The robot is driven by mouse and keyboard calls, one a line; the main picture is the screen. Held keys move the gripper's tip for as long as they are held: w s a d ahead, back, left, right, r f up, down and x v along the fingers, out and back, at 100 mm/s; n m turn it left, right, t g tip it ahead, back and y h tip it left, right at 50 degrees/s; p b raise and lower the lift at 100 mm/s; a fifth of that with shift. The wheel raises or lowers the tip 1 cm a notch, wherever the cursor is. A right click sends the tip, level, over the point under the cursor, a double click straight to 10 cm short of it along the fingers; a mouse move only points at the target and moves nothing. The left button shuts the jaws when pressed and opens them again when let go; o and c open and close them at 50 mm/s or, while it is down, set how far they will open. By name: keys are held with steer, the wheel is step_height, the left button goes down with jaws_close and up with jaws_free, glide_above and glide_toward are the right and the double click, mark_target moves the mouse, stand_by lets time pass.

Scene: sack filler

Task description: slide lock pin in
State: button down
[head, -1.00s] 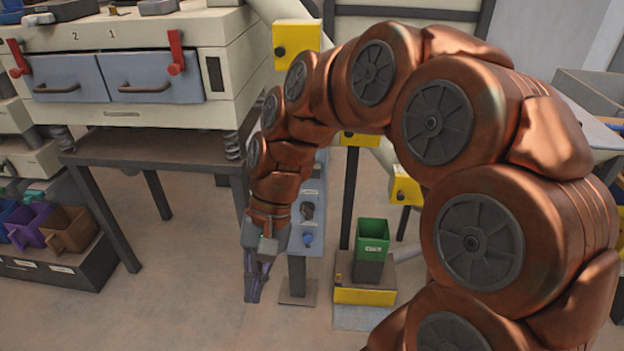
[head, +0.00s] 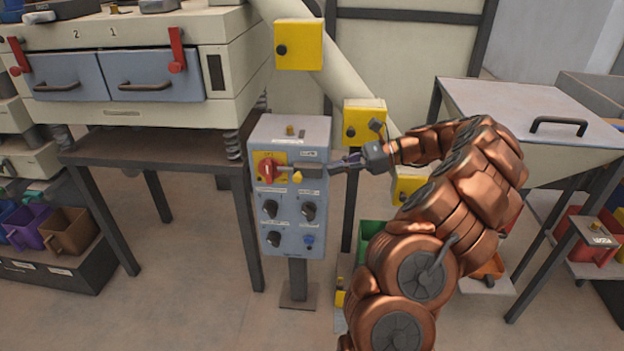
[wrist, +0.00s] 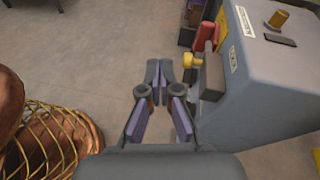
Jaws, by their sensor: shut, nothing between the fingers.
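A yellow knob (head: 297,177), which looks like the head of the lock pin, shows beside the red rotary handle (head: 267,170) on the grey control box (head: 313,225). In the wrist view the knob (wrist: 191,61) stands out from a dark grey block (wrist: 212,77), near the red handle (wrist: 206,36). How deep the pin sits cannot be seen. My gripper (head: 332,167) is at the box's right side, with its fingers pointing left toward the knob. In the wrist view my gripper (wrist: 158,73) is shut and empty, with its tips a little left of the knob and apart from it.
Several black knobs and a blue button (head: 308,240) are on the box front. A brass-coloured stud (wrist: 279,19) stands on its top. Open floor lies in front.

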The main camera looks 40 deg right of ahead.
mark_target(298, 177)
steer(key=s+d+f+m+t+h, duration=0.1)
steer(key=s+d+f+m+t, duration=0.15)
steer(key=d, duration=0.55)
steer(key=shift+m, duration=0.35)
steer(key=b+x, duration=0.1)
steer(key=x, duration=1.3)
steer(key=shift+w+a+f, duration=0.1)
steer(key=shift+a+f, duration=0.1)
steer(key=shift+a, duration=0.05)
steer(key=shift+w+r, duration=0.1)
